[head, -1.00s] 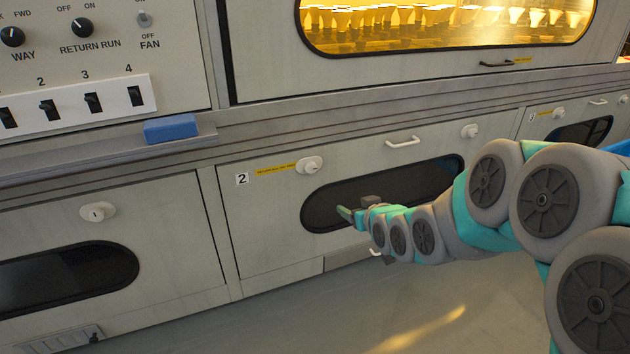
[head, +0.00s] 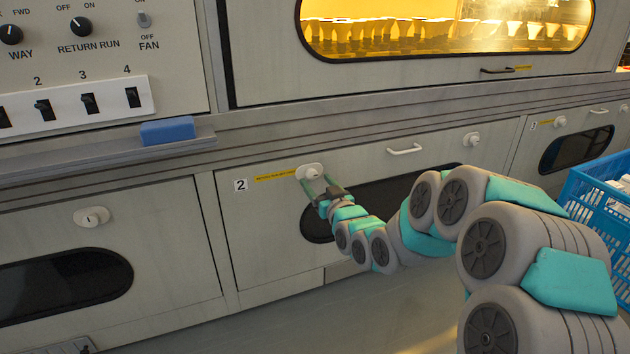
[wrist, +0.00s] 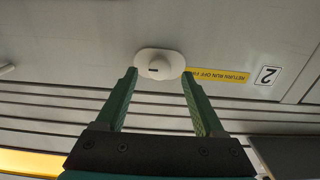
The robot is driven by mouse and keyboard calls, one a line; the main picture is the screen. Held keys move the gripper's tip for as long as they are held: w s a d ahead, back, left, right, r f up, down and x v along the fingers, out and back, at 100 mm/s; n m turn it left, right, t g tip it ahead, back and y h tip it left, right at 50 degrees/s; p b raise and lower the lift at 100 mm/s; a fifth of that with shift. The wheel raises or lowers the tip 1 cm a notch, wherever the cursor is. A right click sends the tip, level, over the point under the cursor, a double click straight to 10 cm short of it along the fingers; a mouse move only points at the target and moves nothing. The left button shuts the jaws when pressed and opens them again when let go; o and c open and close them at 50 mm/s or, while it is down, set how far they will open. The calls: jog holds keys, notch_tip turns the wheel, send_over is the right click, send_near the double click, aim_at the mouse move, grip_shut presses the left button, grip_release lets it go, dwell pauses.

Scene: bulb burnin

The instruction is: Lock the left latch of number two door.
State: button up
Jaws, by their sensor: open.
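The number two door (head: 262,228) is a pale panel with a dark oval window, a "2" label (head: 240,185) and a yellow strip. Its left latch (head: 309,171) is a white oval plate with a round knob. My gripper (head: 312,180) is open at this latch. In the wrist view the latch (wrist: 160,64) sits between the two green fingertips (wrist: 160,78), near their ends, with a gap on each side. A short dark slot shows on the knob, lying along the plate's length. The door's right latch (head: 472,140) is in the head view.
A white handle (head: 405,150) sits at the door's top middle. A grey ledge with a blue block (head: 167,130) juts out at upper left. A blue crate (head: 600,205) with white contents stands at right. The floor in front is clear.

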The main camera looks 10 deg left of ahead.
jog(key=shift+x, duration=1.15)
grip_shut()
dwell(0.7)
